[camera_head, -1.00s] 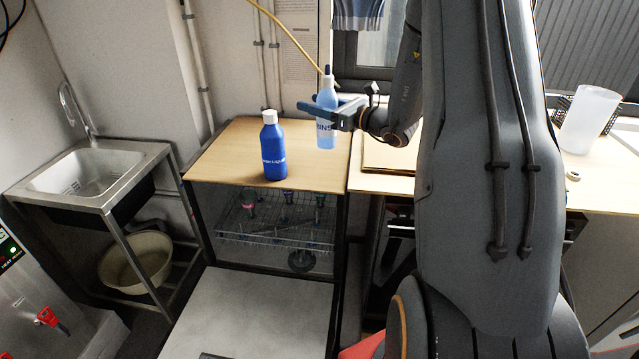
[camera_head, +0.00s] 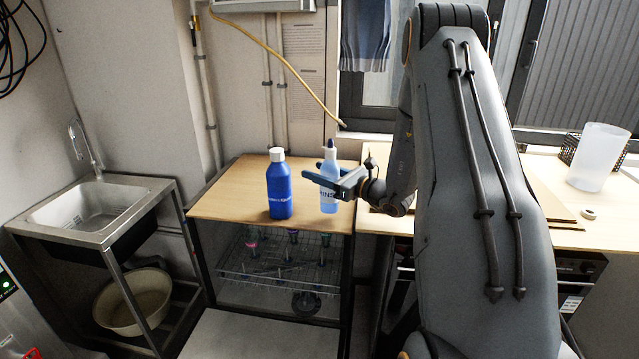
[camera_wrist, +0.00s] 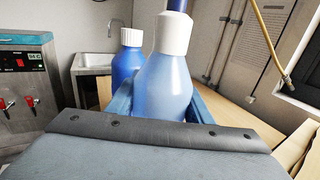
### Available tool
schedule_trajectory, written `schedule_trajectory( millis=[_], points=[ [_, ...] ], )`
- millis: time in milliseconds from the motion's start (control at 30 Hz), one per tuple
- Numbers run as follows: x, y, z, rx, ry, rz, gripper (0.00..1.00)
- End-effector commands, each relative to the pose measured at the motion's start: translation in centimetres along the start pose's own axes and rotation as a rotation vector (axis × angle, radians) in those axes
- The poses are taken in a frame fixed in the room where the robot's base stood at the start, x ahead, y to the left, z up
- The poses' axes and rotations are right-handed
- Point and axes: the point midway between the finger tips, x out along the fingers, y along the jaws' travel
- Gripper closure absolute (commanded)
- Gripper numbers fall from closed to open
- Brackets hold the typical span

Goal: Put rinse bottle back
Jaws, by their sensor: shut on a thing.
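The rinse bottle (camera_head: 328,196) is light blue and translucent, with a white collar and a dark blue nozzle. It is upright at the right front part of the wooden top (camera_head: 235,190) of the dishwasher-like cabinet. My gripper (camera_head: 330,180) is shut around its body from the right. Whether its base touches the top, I cannot tell for certain. In the wrist view the rinse bottle (camera_wrist: 165,85) stands between the blue fingers, its lower part hidden by the gripper body. A dark blue bottle with a white cap (camera_head: 279,190) stands just left of it; it also shows in the wrist view (camera_wrist: 127,62).
A steel sink (camera_head: 85,207) stands at the left with a basin (camera_head: 133,300) beneath. A wire rack (camera_head: 275,270) with glassware is under the wooden top. At the right, a counter holds a white beaker (camera_head: 597,158). The left part of the wooden top is clear.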

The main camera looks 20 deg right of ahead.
Motion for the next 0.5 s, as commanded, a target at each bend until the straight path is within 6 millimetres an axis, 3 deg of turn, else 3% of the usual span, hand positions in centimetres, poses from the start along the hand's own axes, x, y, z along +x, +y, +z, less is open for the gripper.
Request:
schedule_trajectory(
  millis=[233,500],
  points=[
    [-0.1,0.0,-3.0,0.002,0.001,-0.001,0.87],
    [-0.1,0.0,-3.7,-0.001,-0.001,-0.001,0.87]
  ],
)
